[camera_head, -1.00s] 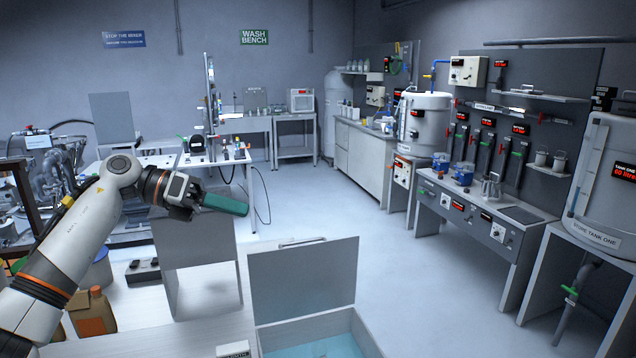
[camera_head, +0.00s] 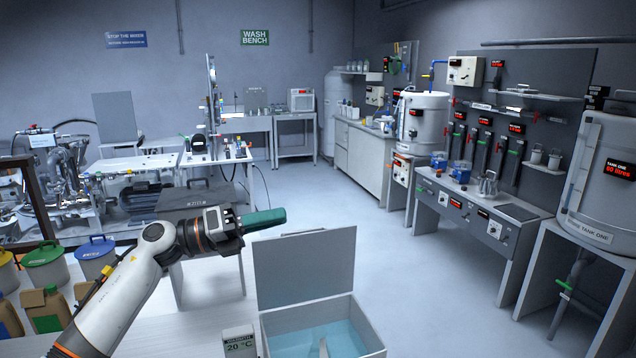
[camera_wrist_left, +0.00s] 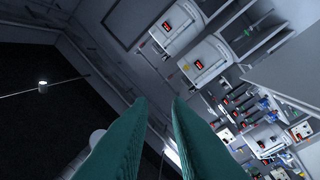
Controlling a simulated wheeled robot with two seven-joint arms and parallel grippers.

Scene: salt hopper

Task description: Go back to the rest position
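My left gripper (camera_head: 265,219) reaches in from the left in the camera_head view, its green fingers pointing right, left of the raised lid (camera_head: 304,265) of a white box (camera_head: 372,335). In the left wrist view the fingers (camera_wrist_left: 161,100) stand apart with a clear gap and nothing between them. My right gripper is not in view.
Buckets such as a blue-lidded one (camera_head: 96,258) and brown jugs stand at left. Tank one (camera_head: 603,180) is at right. The middle floor (camera_head: 400,265) is clear.

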